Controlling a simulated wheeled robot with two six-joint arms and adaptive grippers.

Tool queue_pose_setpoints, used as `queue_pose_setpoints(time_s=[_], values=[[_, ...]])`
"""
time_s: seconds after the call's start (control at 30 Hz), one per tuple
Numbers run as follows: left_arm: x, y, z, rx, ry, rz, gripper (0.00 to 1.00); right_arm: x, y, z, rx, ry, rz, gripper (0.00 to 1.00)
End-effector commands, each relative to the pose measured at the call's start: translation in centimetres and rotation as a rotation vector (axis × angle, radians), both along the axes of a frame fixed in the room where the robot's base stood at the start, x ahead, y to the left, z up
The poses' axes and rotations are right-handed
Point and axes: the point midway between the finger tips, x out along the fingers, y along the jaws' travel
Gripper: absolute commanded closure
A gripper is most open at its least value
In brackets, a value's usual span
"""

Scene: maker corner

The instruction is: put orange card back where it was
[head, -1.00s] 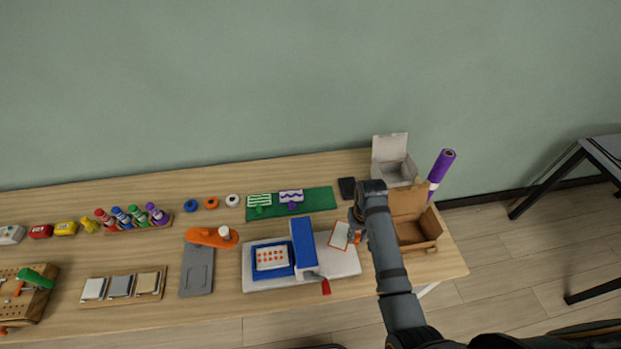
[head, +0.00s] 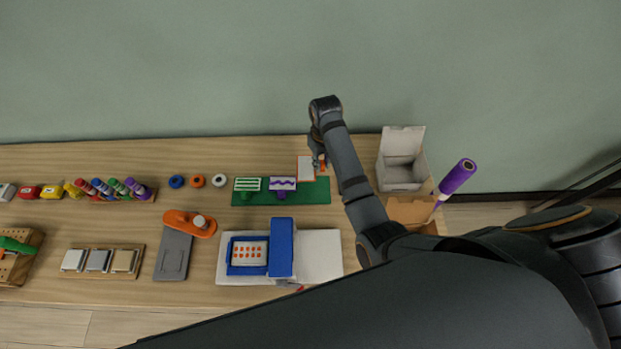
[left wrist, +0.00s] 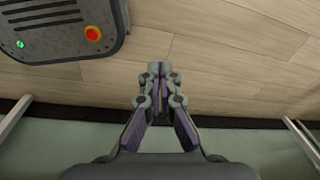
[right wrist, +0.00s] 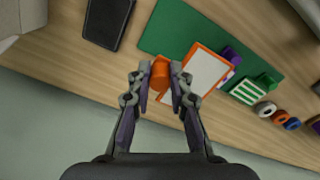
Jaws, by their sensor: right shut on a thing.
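The orange card (head: 306,170), white with an orange border, is at the right end of the green mat (head: 240,198), overlapping its back edge in the head view. My right gripper (right wrist: 163,72) is shut on the card's orange base (right wrist: 160,76); the card's face (right wrist: 203,72) shows beside the fingers. I cannot tell whether the base touches the mat. A green-striped card (head: 248,184) and a purple wavy card (head: 283,183) stand on the mat to the left. My left gripper (left wrist: 159,72) is shut and empty, over the floor, away from the table.
A white open box (head: 402,175) and a purple roll (head: 456,178) in a cardboard box (head: 412,211) stand at the right. A dark flat object (right wrist: 106,20) lies near the mat. A white board with a blue press (head: 283,248) is in front. Tape rolls (head: 197,181) lie left.

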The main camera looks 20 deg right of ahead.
Motion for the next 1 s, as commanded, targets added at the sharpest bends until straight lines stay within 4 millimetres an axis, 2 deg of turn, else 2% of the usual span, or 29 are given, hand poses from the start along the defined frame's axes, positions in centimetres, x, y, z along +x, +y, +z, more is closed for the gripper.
queue_pose_setpoints(time_s=[0.3, 0.5, 0.7, 0.8, 1.0], values=[[0.1, -1.1, 0.3, -0.014, -0.001, 0.005, 1.0, -0.1, -0.1, -5.4, -0.002, 0.003, -0.001, 1.0], [0.1, -1.3, 0.3, -0.016, -0.002, 0.005, 1.0, -0.1, -0.1, -6.4, -0.001, 0.002, -0.001, 1.0], [0.2, -1.1, 0.3, -0.014, -0.002, 0.005, 1.0, -0.1, 0.0, -9.7, 0.0, 0.002, -0.002, 1.0], [0.2, -1.0, 0.3, -0.011, -0.002, 0.004, 1.0, -0.1, 0.0, -10.3, 0.0, 0.0, -0.002, 1.0], [0.2, -0.8, 0.3, -0.011, -0.003, 0.004, 1.0, -0.1, -0.1, -10.3, 0.0, 0.0, -0.002, 1.0]])
